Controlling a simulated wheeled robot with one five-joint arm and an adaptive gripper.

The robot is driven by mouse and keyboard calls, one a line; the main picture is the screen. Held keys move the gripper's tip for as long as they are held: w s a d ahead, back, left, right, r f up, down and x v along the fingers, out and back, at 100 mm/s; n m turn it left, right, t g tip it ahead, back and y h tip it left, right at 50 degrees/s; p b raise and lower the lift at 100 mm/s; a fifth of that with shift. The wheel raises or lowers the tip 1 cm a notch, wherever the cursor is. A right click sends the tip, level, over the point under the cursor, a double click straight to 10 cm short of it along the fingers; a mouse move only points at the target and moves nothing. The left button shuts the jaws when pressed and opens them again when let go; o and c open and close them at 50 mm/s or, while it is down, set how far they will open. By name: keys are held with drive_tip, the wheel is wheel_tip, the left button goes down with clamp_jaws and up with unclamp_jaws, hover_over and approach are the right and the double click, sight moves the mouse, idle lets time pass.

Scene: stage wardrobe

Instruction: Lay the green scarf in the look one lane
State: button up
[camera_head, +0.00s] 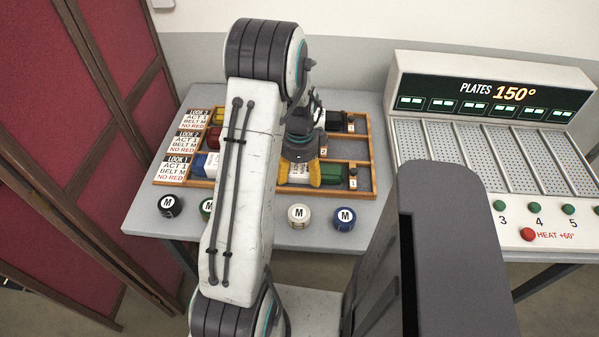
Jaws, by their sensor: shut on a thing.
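The rack (372,165) is a wooden tray with three lanes on the table. The look one lane is the nearest, beside the LOOK 1 card (176,170). The green scarf (331,173) is a green roll with a white band, at the right part of that lane. My gripper (299,174) points down over the lane, its yellow fingertips on either side of the white band, shut on the scarf. My arm hides the middle of the rack. I cannot tell whether the scarf touches the lane floor.
A blue roll (200,162) lies at the left of the same lane; red (214,138) and yellow (218,114) rolls lie behind. Several round M pieces, including a white one (299,215) and a blue one (344,218), line the front edge. A hot-plate unit (490,150) stands right.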

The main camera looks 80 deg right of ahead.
sight(300, 172)
drive_tip(key=shift+f, duration=0.1)
drive_tip(key=o, duration=1.2)
wheel_tip(300, 172, up, 12)
drive_tip(key=shift+d+r, duration=0.1)
drive_tip(key=shift+r, duration=0.05)
